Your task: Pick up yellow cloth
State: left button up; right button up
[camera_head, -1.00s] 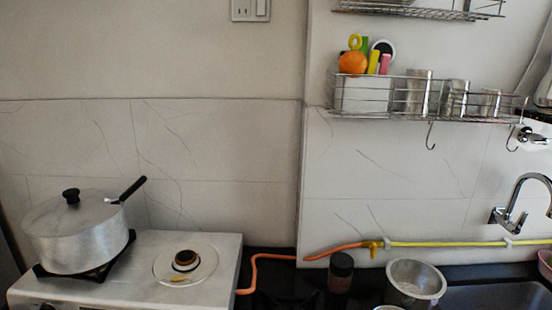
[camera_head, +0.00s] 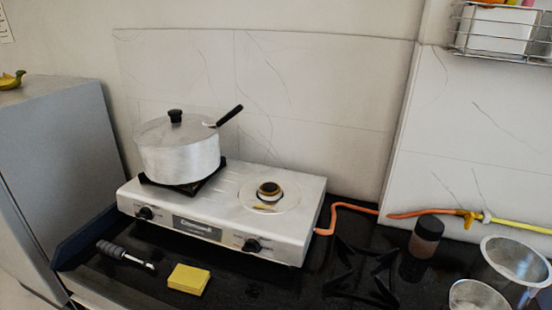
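A small yellow folded cloth (camera_head: 188,279) lies flat on the black countertop (camera_head: 250,291), in front of the gas stove. Nothing covers it. A dark-handled tool (camera_head: 126,257) lies to its left, apart from it. Neither of my grippers shows in the head view.
A silver two-burner stove (camera_head: 290,222) stands behind the cloth, with a lidded pot (camera_head: 179,156) on its left burner. A dark jar (camera_head: 424,243), a black burner grate (camera_head: 362,270) and metal bowls (camera_head: 515,262) are to the right. A grey cabinet (camera_head: 62,145) stands at left.

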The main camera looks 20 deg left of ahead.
aim_at(185, 278)
jog(key=u, duration=1.3)
